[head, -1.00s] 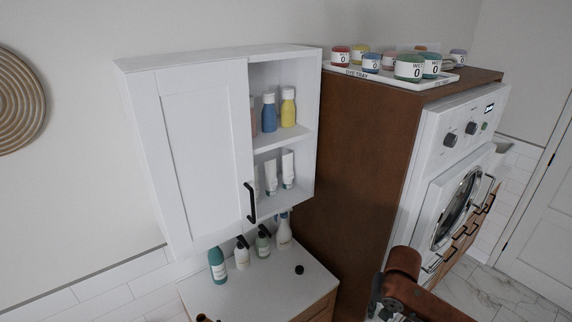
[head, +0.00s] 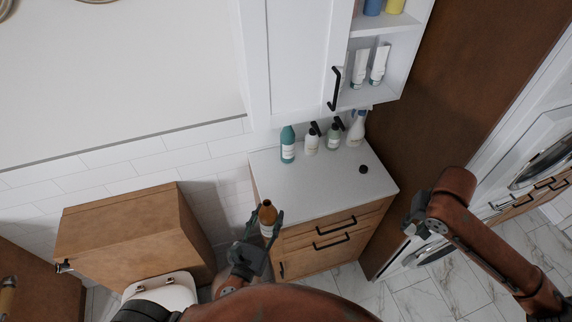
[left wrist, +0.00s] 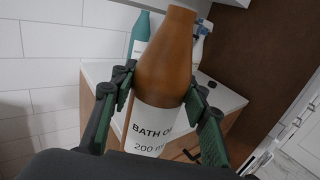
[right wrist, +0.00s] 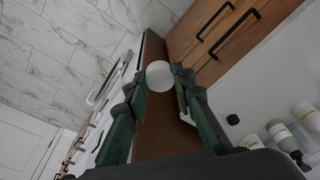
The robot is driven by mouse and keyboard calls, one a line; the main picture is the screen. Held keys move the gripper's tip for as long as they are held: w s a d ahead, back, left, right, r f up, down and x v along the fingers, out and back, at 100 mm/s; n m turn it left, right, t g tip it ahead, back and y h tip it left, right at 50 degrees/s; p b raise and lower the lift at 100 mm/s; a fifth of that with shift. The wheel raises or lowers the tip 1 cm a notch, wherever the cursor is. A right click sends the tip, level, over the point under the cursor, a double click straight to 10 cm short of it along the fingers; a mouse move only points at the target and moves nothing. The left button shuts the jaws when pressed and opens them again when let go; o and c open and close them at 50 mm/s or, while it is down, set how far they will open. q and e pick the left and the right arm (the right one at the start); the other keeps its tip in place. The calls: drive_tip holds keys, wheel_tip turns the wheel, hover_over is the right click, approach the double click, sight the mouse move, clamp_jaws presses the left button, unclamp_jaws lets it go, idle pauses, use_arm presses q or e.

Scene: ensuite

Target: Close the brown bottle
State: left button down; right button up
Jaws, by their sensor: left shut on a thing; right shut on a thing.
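The brown bottle (head: 268,214) stands nearly upright in my left gripper (head: 263,230), in front of the vanity counter. In the left wrist view the fingers close around the bottle (left wrist: 165,70), which has a white "BATH O…" label. No cap shows on its neck. A small dark cap (head: 364,169) lies on the right part of the counter; it also shows in the right wrist view (right wrist: 232,119). My right gripper (right wrist: 160,85) is shut on a round white thing (right wrist: 160,75), right of the counter; I cannot tell what it is.
A teal bottle (head: 288,145), pump bottles (head: 312,140) and a spray bottle (head: 357,128) stand along the back of the white counter (head: 325,185). The wall cabinet (head: 292,60) hangs above. The toilet (head: 160,290) is at left. The counter's front middle is clear.

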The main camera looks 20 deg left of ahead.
use_arm(q)
drive_tip(key=w+d+m+g+h, duration=0.2)
drive_tip(key=w+d+m+h, duration=0.1)
drive_tip(key=d, duration=0.4)
drive_tip(key=w+d+r+m+g+h, duration=0.1)
drive_tip(key=w+d+m+g+h, duration=0.1)
drive_tip(key=d+m+h, duration=0.3)
drive_tip(key=w+d+h, duration=0.1)
drive_tip(key=d+h, duration=0.2)
drive_tip(key=shift+w+d+r+h, duration=0.15)
drive_tip(key=shift+w+d+h, duration=0.15)
drive_tip(key=shift+w, duration=0.1)
use_arm(e)
drive_tip(key=a+r+n, duration=0.4)
drive_tip(key=a+r, duration=0.1)
drive_tip(key=a, duration=0.3)
drive_tip(key=s+a+r+n+y, duration=0.1)
drive_tip(key=a+r+n, duration=0.3)
drive_tip(key=a, duration=0.5)
drive_tip(key=s+a+r+n+g, duration=0.1)
drive_tip(key=a+r+n, duration=0.4)
drive_tip(key=a, duration=0.4)
drive_tip(key=shift+a+r+y, duration=0.2)
drive_tip(key=shift+r+y, duration=0.1)
drive_tip(key=shift+s, duration=0.1)
drive_tip(key=shift+f, duration=2)
drive_tip(key=shift+d, duration=0.1)
